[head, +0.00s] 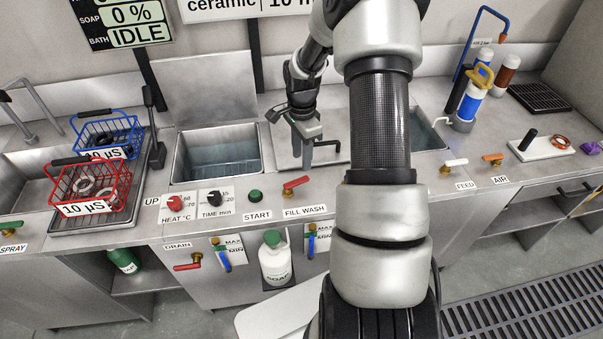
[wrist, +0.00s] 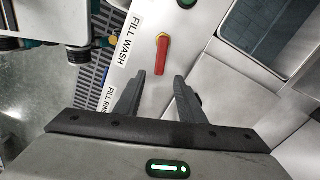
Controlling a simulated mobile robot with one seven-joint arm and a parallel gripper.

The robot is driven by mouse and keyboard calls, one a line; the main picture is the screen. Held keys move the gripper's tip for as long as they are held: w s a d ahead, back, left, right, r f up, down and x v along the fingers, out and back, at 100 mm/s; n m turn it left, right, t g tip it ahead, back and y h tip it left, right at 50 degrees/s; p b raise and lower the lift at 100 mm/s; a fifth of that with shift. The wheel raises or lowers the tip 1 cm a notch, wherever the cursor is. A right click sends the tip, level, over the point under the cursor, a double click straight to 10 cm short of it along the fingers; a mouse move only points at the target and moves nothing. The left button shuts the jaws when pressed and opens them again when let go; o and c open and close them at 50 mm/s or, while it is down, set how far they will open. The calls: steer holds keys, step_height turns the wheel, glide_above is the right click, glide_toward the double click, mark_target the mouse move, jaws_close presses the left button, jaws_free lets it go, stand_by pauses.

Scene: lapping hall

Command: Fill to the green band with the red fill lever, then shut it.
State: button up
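The red FILL WASH lever (head: 296,182) sits on the counter front, right of the green START button. In the wrist view the lever (wrist: 162,58) lies just beyond my gripper's fingertips (wrist: 160,76), between their lines. My gripper (head: 303,154) is open and empty, over the counter behind the lever, and apart from it. The left tank (head: 216,158) holds bluish water. A level gauge (head: 222,254) marked MAX and MIN is on the cabinet front below; its band and exact level are too small to read.
A red DRAIN lever (head: 188,266) is on the cabinet front. HEAT (head: 174,202) and TIME (head: 215,198) knobs and the START button (head: 255,195) are left of the fill lever. A soap bottle (head: 275,259) hangs below. Red (head: 90,187) and blue (head: 107,131) baskets stand left. The display reads IDLE.

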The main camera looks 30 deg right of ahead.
mark_target(302, 179)
step_height(302, 179, down, 8)
steer(key=shift+f, duration=0.1)
steer(key=shift+c, duration=0.2)
jaws_close()
